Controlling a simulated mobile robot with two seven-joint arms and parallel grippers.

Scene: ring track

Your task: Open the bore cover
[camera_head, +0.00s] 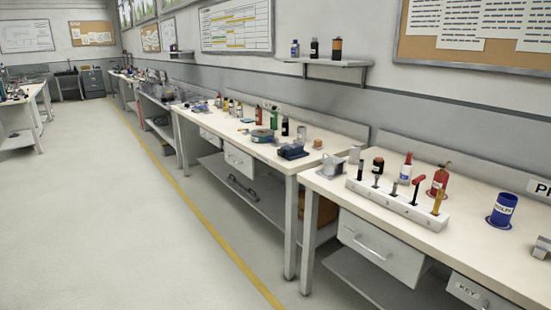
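I cannot pick out a bore cover for certain in the head view. A small grey fixture (331,165) stands at the left end of the near workbench (465,245). Another grey part (541,247) is cut off by the right picture edge. Both are too small to tell whether they have a cover, open or shut. Neither of my grippers is in view.
A white rack (398,204) holds several upright tools on the near bench. A farther bench (290,165) carries a blue vise (292,151). The floor (130,220) left of the benches is clear.

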